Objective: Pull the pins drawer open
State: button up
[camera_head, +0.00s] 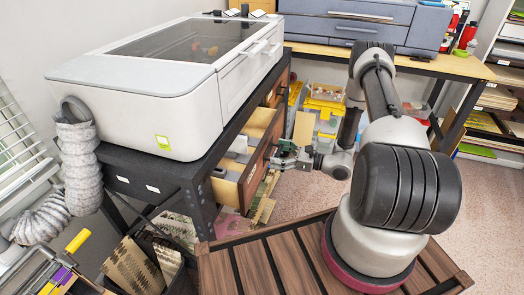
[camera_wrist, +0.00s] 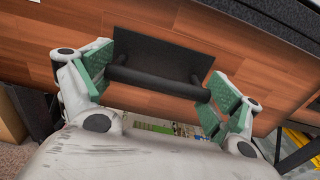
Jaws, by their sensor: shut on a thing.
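A wooden drawer (camera_head: 258,163) stands pulled out from the black bench under the large white machine. Its open top shows pale items inside. In the wrist view its reddish-brown front (camera_wrist: 60,30) fills the upper part, with a black bar handle (camera_wrist: 158,82) on a dark plate. My gripper (camera_head: 287,155) is at the drawer front. In the wrist view its green-padded fingers (camera_wrist: 160,88) are at the two ends of the bar, shut on the handle. No label naming the drawer can be read.
The white machine (camera_head: 165,85) sits on the black bench (camera_head: 150,180). Another drawer (camera_head: 276,88) shows farther back. Yellow bins (camera_head: 325,100) stand under the wooden table (camera_head: 440,65). Sheet stock (camera_head: 135,270) leans below the bench. Carpet (camera_head: 485,200) is clear at right.

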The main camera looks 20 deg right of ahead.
jog(key=v, duration=2.1)
jog(key=shift+s+d, duration=0.1)
jog(key=shift+s, duration=0.05)
jog(key=o, duration=1.2)
jog(key=shift+c, duration=0.2)
jog(key=v, duration=1.2)
